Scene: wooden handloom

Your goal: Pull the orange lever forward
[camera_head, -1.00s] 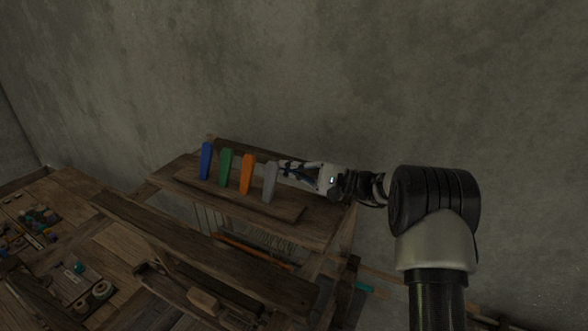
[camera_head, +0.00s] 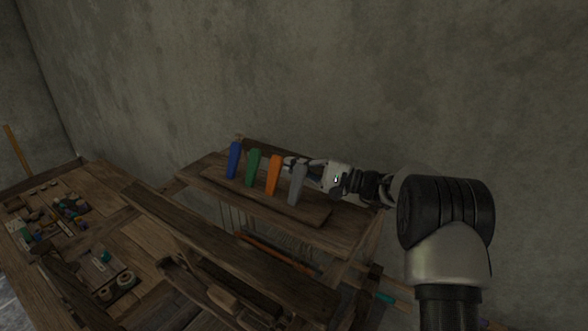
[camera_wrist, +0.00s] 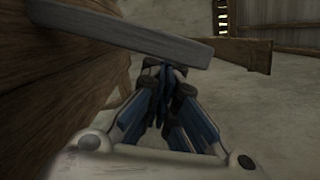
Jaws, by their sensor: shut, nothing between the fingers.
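The orange lever (camera_head: 273,175) stands upright in a row on top of the wooden loom, between the green lever (camera_head: 253,168) and the grey lever (camera_head: 297,184). My gripper (camera_head: 289,162) is shut and empty. Its fingertips are behind the levers, close to the upper part of the orange one; I cannot tell whether they touch it. In the wrist view my closed fingers (camera_wrist: 168,78) point forward under a grey bar, the grey lever (camera_wrist: 120,35), which crosses the picture. The orange lever does not show in the wrist view.
The blue lever (camera_head: 234,160) is at the left end of the row. The levers stand on a wooden board (camera_head: 318,214) on the loom. A grey wall (camera_head: 400,80) rises behind. A wooden table (camera_head: 150,235) with spools and small items is at the lower left.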

